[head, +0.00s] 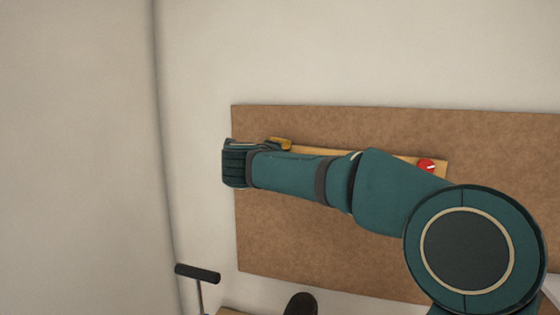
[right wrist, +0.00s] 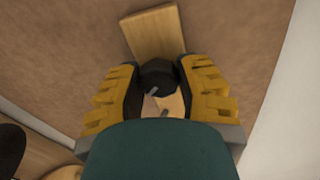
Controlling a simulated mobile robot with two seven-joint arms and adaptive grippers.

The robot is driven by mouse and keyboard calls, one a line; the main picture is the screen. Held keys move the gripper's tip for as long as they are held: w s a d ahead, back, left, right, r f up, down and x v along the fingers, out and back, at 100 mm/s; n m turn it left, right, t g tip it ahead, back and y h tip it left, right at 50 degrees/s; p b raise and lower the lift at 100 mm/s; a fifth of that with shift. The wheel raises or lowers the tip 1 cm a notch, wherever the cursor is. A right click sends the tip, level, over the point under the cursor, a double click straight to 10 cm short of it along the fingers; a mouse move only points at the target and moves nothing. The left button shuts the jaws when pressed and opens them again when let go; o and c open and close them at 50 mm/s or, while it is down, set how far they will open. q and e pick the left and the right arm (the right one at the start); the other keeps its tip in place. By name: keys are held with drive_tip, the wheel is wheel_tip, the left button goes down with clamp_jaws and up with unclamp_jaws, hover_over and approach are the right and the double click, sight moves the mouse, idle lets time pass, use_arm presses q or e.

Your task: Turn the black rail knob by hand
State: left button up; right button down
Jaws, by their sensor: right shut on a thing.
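The black rail knob (right wrist: 157,75) shows in the right wrist view, on a light wooden rail (right wrist: 153,30). It sits between the yellow-and-black fingers of my right gripper (right wrist: 160,88), which is shut on it. A small grey mark or pointer shows by the knob's lower edge. In the head view the right gripper (head: 282,144) is mostly hidden behind my teal arm, at the left end of the wooden rail (head: 320,152). The knob is hidden in the head view. My left gripper is not in view.
The rail is mounted on a brown board (head: 330,245) against a pale wall. A red knob (head: 426,166) sits near the rail's right end. A black T-shaped handle (head: 197,273) and a dark rounded object (head: 301,304) stand below the board.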

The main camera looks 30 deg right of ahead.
drive_tip(key=shift+d, duration=0.1)
drive_tip(key=shift+f, duration=0.1)
idle(0.4)
drive_tip(key=c, duration=0.5)
unclamp_jaws()
drive_tip(key=v, duration=1.2)
drive_tip(key=shift+s, duration=0.15)
